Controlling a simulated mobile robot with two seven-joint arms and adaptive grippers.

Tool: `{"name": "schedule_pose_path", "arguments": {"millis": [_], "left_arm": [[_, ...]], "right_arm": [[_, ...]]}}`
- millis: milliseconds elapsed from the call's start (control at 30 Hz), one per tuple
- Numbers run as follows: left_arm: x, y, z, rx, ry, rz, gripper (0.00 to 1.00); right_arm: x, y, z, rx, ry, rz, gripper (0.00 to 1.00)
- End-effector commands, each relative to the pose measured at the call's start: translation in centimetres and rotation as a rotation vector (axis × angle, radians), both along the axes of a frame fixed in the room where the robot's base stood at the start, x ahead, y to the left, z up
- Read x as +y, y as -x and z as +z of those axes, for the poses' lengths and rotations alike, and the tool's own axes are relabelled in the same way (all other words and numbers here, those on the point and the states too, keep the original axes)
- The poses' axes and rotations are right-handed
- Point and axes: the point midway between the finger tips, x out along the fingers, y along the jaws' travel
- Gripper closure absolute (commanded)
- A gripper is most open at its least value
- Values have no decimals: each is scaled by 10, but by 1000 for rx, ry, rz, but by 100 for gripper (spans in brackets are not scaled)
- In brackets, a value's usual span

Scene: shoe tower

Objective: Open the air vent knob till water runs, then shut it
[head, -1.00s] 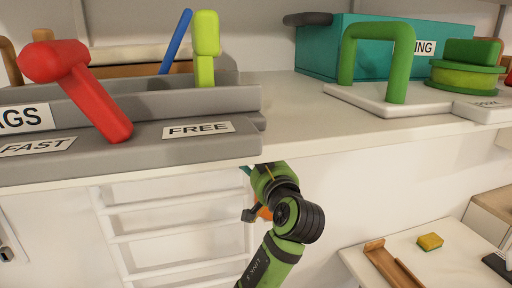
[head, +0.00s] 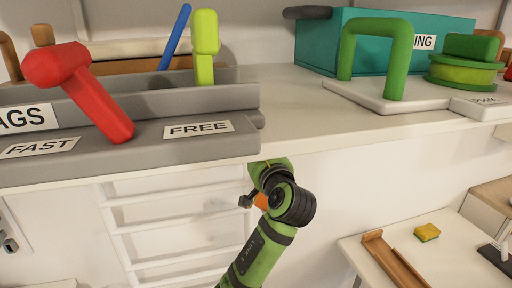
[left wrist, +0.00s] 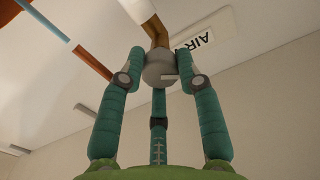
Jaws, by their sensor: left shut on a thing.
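The air vent knob (left wrist: 158,72) is a round grey ball with a pale bar across it, on a brown stem, in the left wrist view. A sign reading AIR (left wrist: 207,38) is beside the stem. No running water shows. My right gripper is in neither view.
The pale shelf (head: 290,115) overhangs the arm. It bears a grey tray (head: 150,142) with a red hammer-like thing (head: 85,85), a teal box (head: 325,45) and a green handle (head: 400,60). A white rail rack (head: 180,230) is below. A lower table (head: 455,262) holds a sponge (head: 427,232).

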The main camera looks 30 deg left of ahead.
Motion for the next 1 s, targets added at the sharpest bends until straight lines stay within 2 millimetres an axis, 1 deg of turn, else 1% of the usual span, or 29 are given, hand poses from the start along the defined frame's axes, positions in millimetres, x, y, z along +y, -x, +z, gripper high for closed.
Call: {"name": "schedule_pose_path", "arguments": {"millis": [167,367,800,1000], "left_arm": [[0,0,1,54,-45,1,98],[0,0,2,164,-138,2,98],[0,0,2,479,-407,1,98],[1,0,1,605,-516,3,98]], "right_arm": [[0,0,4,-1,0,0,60],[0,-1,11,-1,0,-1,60],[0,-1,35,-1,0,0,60],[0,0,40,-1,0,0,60]]}}
